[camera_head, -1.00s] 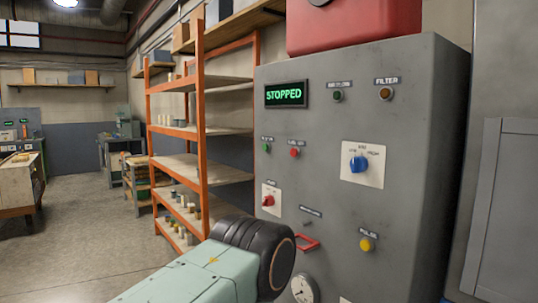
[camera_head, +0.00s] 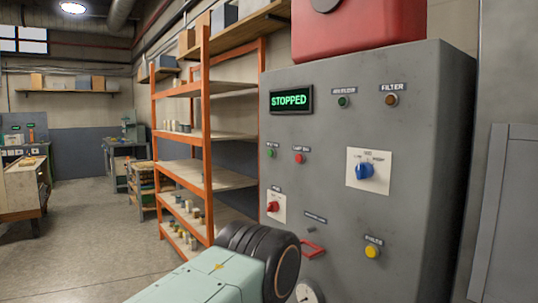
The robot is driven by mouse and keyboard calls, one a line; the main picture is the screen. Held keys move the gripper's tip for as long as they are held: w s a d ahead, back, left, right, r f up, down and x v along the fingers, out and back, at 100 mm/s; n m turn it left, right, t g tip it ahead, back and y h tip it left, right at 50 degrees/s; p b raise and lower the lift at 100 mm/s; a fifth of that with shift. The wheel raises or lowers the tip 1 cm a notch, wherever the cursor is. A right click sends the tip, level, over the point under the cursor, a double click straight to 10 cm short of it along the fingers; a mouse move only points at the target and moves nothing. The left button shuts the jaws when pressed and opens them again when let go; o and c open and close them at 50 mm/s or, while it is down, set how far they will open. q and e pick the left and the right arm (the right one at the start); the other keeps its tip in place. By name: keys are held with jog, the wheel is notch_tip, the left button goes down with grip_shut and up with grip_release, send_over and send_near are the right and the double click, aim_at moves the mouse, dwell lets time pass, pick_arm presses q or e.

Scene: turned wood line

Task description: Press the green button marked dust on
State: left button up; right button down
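The grey control cabinet (camera_head: 330,190) stands at the right with a display (camera_head: 291,101) reading STOPPED in green. A small green button (camera_head: 269,153) sits at the panel's left edge; its label is too small to read surely. A red button (camera_head: 298,158) is right of it. Another green round fitting (camera_head: 343,102) is higher up, right of the display. My arm comes in from the bottom, and its black rounded joint covers the lower left of the panel. No gripper fingers show.
The panel also has a blue rotary knob (camera_head: 366,171), a red switch (camera_head: 273,206), a yellow button (camera_head: 373,251), an amber lamp (camera_head: 391,100) and a red handle (camera_head: 313,249). Orange shelving (camera_head: 206,150) stands close left of the cabinet. Open floor (camera_head: 90,240) lies further left.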

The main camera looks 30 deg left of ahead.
pick_arm(q)
grip_shut()
dwell(1.1)
